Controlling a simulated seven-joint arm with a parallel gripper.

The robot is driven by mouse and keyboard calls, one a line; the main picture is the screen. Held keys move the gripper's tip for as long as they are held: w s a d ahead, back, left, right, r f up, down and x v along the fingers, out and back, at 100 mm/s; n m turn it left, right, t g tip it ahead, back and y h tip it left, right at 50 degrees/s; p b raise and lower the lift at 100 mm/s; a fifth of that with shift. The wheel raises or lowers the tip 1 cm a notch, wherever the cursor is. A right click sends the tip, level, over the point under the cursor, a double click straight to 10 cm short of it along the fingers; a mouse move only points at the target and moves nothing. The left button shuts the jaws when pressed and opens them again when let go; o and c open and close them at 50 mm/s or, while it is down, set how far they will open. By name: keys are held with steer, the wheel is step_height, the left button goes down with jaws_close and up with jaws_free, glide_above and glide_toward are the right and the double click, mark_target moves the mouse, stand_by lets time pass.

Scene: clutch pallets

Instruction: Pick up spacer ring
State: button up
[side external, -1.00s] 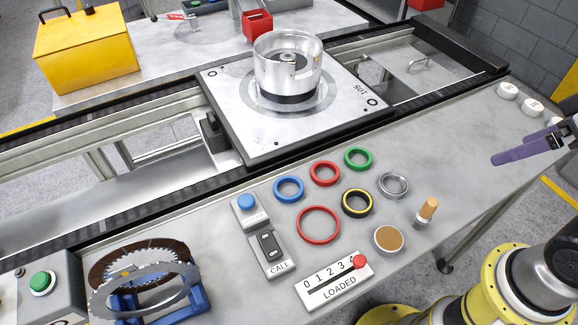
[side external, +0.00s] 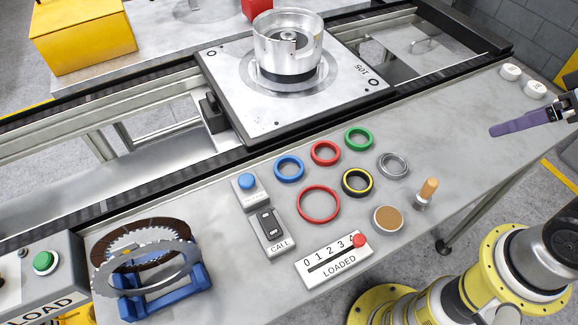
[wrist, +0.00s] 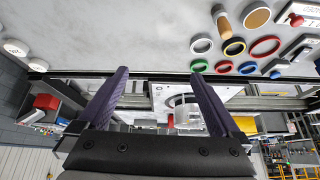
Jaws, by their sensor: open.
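Several rings lie flat on the grey bench: a silver metal ring (side external: 393,178), the plain one most like a spacer ring, a black-and-yellow ring (side external: 357,195), a large red ring (side external: 318,221), a small red ring (side external: 325,164), a blue ring (side external: 289,180) and a green ring (side external: 359,149). My gripper (side external: 494,130) is above the bench at the right, well apart from them. In the wrist view its two purple fingers (wrist: 158,74) are spread with nothing between them. There the silver ring (wrist: 193,50) is above the right fingertip.
A wooden-handled tool (side external: 429,188) and a brown-topped disc (side external: 388,218) stand near the silver ring. A pallet (side external: 235,105) carries a metal drum (side external: 285,55) behind the rings. White pucks (side external: 510,71) sit at the far right. The bench between gripper and rings is mostly clear.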

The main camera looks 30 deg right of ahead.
steer(key=w+d+r+t+h, duration=0.2)
steer(key=w+d+r+t, duration=0.15)
steer(key=w+r, duration=0.4)
steer(key=w+a+n+t+y, duration=0.2)
steer(key=w+a+t, duration=0.1)
steer(key=w+a, duration=0.3)
steer(key=w+a+f+n+g+y, duration=0.1)
steer(key=a+f+n+g+y, duration=0.1)
steer(key=a+f, duration=0.4)
steer(key=w+a+f+n+g+y, duration=0.1)
steer(key=a+f+n+g+y, duration=0.1)
steer(key=a+f+n, duration=0.2)
steer(key=w+a+f+n+g+y, duration=0.2)
steer(key=a+f+n+g+y, duration=0.1)
steer(key=a+f, duration=0.6)
steer(key=shift+a+f, duration=0.2)
steer(key=shift+a, duration=0.8)
steer(key=shift+a+f, duration=0.15)
steer(key=shift+a, duration=0.8)
steer(key=shift+x, duration=2.95)
steer(key=shift+s+d, duration=0.1)
steer(key=c, duration=1.3)
steer(key=shift+o, duration=0.2)
